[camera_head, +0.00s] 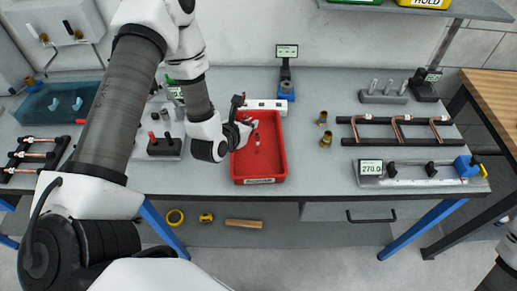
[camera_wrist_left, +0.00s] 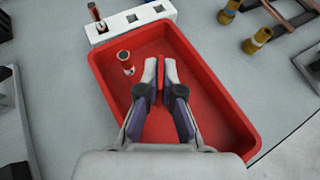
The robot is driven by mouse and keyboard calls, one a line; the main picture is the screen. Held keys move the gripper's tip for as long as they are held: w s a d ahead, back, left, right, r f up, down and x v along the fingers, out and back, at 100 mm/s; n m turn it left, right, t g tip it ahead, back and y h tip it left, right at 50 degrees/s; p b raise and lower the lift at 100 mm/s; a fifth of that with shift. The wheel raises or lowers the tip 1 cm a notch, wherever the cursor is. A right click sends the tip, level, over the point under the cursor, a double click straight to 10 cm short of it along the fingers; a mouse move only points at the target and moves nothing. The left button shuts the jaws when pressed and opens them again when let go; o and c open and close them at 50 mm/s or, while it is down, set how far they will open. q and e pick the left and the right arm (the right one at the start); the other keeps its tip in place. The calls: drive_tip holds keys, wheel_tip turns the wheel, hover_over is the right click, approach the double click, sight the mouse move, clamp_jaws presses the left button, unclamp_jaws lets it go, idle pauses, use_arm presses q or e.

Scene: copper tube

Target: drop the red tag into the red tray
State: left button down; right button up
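The red tray (camera_head: 265,168) stands on the grey bench near the middle in the head view. It fills the centre of the left wrist view (camera_wrist_left: 215,112). My left gripper (camera_head: 248,124) is over the tray, its fingers pointing into it. In the left wrist view its fingers (camera_wrist_left: 160,75) are nearly together, with a thin bright red piece, the red tag (camera_wrist_left: 160,84), between the tips. The tag's lower part is hidden by the fingers. My right gripper is out of view.
A white block with square holes (camera_head: 265,104) stands behind the tray. Two brass fittings (camera_head: 325,128) are to its right, then a rack of copper tubes (camera_head: 400,130) and a gauge fixture (camera_head: 415,172). A black holder (camera_head: 164,146) is to the left. Bare bench lies right of the tray.

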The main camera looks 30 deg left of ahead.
use_arm(q)
drive_tip(key=c, duration=1.2)
unclamp_jaws()
drive_tip(key=shift+s+r, duration=0.25)
drive_tip(key=shift+s, duration=0.15)
drive_tip(key=shift+c, duration=0.2)
drive_tip(key=shift+w+f, duration=0.2)
drive_tip(key=shift+w, duration=0.15)
drive_tip(key=v, duration=0.7)
drive_tip(key=shift+s+r, duration=0.15)
drive_tip(key=shift+s, duration=0.15)
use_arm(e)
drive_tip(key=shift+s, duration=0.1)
